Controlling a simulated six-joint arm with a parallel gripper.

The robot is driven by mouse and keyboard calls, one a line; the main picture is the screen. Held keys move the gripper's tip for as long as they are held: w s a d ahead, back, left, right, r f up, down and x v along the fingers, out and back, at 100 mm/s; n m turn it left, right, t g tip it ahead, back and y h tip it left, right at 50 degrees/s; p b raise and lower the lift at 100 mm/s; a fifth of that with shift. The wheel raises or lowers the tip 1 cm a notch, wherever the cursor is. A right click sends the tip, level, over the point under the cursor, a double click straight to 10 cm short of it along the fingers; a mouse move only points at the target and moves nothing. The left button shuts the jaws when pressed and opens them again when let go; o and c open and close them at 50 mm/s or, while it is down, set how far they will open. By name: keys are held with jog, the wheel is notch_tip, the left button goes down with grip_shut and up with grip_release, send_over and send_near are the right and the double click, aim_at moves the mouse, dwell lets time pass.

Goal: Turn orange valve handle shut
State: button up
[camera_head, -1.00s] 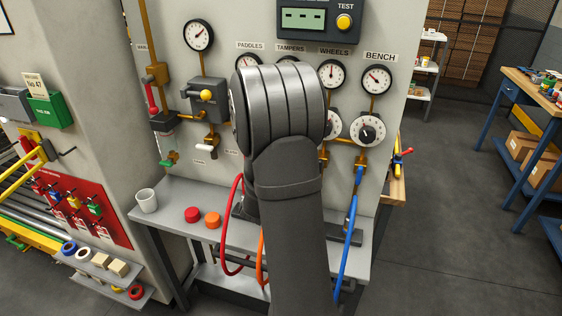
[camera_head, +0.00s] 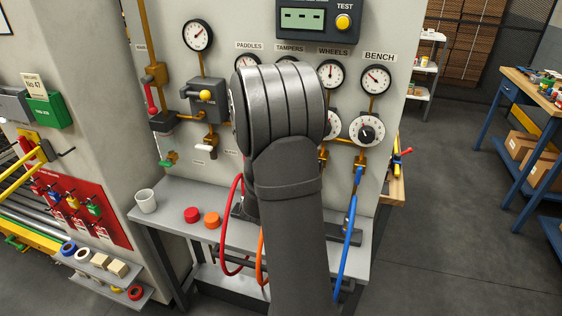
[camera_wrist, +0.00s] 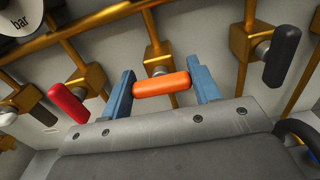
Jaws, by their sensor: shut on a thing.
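The orange valve handle (camera_wrist: 162,84) shows in the wrist view as a rounded bar in front of a brass valve body (camera_wrist: 157,55). My gripper (camera_wrist: 164,88) has its two blue fingers at the handle's left and right ends, and it is shut on the handle. The bar lies nearly level in this view, its right end slightly higher. In the head view my own arm hides the orange handle and my fingers.
In the wrist view a red handle (camera_wrist: 68,104) is left of my gripper and a black handle (camera_wrist: 282,56) is to the right. In the head view red (camera_head: 230,250) and blue (camera_head: 345,250) hoses hang beside my arm. A cup (camera_head: 146,201) stands on the shelf.

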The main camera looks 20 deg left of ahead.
jog(key=o, duration=1)
jog(key=shift+s, duration=0.1)
jog(key=s, duration=1.7)
jog(key=shift+s, duration=0.1)
jog(key=w, duration=1.7)
jog(key=shift+w, duration=0.2)
